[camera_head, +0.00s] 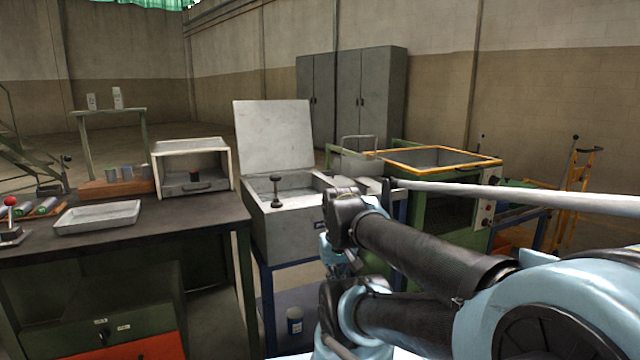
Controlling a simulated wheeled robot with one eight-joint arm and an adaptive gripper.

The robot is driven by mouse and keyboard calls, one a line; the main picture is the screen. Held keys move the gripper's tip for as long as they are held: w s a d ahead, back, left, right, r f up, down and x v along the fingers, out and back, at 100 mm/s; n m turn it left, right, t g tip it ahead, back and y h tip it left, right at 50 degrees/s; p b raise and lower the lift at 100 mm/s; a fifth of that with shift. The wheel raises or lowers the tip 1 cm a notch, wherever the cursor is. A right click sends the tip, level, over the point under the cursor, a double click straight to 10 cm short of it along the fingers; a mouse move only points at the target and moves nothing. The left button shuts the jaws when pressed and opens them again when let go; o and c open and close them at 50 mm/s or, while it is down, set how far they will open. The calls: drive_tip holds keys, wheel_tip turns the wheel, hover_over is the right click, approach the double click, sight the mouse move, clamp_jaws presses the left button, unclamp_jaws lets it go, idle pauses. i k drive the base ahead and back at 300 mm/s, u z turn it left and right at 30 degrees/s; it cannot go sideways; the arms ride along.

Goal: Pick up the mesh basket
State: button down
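A small grey container with a raised handle, which looks like the mesh basket (361,163), stands beyond my arm, between the open-lidded grey tank and the orange-rimmed tank. Its mesh is too small to make out, and my arm hides what is below it. The end of my arm with my gripper (343,262) hangs in front of the grey tank's right side, nearer to me and lower than the basket. It is apart from the basket. The fingers are small and partly hidden by my arm, so their opening cannot be told.
The grey tank (285,226) has its lid (273,136) raised and a dark-knobbed tool inside. The orange-rimmed tank (433,158) stands to the right. A dark workbench (175,222) at left holds a white tray (97,217) and an open box. A long pale bar crosses at right.

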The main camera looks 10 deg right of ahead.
sight(355, 166)
drive_tip(key=u, duration=1.6)
drive_tip(key=i, duration=0.6)
drive_tip(key=z, duration=2.35)
drive_tip(key=i, duration=0.25)
drive_tip(key=z, duration=0.1)
